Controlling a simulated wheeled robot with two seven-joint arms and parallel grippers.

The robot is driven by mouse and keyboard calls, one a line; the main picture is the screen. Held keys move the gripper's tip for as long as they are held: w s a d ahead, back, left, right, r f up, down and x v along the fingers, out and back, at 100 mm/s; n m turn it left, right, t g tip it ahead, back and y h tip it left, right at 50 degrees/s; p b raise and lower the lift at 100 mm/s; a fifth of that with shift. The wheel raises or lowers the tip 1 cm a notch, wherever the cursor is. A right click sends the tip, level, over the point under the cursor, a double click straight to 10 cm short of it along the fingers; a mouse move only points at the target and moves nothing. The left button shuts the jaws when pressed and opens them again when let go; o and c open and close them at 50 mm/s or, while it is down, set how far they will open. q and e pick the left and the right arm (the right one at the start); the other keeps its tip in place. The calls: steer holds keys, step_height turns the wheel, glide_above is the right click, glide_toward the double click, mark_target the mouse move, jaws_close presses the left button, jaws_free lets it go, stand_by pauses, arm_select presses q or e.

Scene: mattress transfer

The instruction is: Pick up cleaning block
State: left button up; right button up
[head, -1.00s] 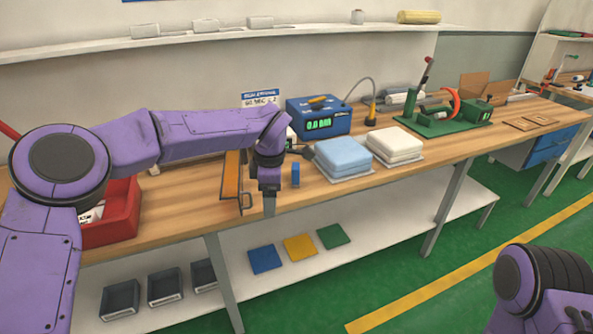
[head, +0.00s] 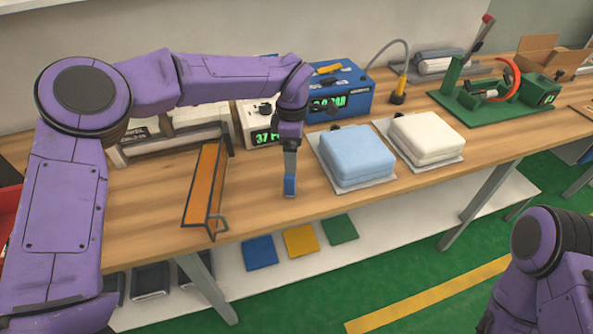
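The cleaning block looks to be the small blue block (head: 290,187) near the front of the wooden bench, left of the light-blue cushion. My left gripper (head: 290,174) points down from above, with its grey fingers right at the top of the block. The fingers appear edge-on, so I cannot tell whether they are open around the block or shut on it, nor whether the block is off the bench. My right arm shows at the lower right, but its gripper is out of view.
A light-blue cushion (head: 352,160) and a white cushion (head: 427,138) lie on pads to the right. An orange tray with a handle (head: 202,185) is to the left. Behind stand a white meter (head: 258,125) and a blue box (head: 345,95). A green fixture (head: 500,90) is farther right.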

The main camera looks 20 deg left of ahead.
mark_target(290, 177)
arm_select(q)
steer(key=s+f, duration=0.2)
steer(key=s, duration=0.1)
steer(key=shift+a+f+p, duration=0.1)
steer(key=shift+f+p, duration=0.05)
steer(key=shift+p, duration=0.15)
steer(key=f, duration=0.2)
steer(key=w+f+p, duration=0.1)
steer(key=f, duration=0.2)
steer(key=shift+w+f, duration=0.15)
steer(key=shift+f, duration=0.15)
steer(key=shift+s+r, duration=0.25)
steer(key=shift+s, duration=0.1)
steer(key=shift+f, duration=0.1)
steer(key=c, duration=1.2)
arm_select(e)
steer(key=shift+s+r, duration=0.7)
steer(key=shift+r, duration=0.3)
arm_select(q)
steer(key=shift+o, duration=0.2)
steer(key=shift+w, duration=0.1)
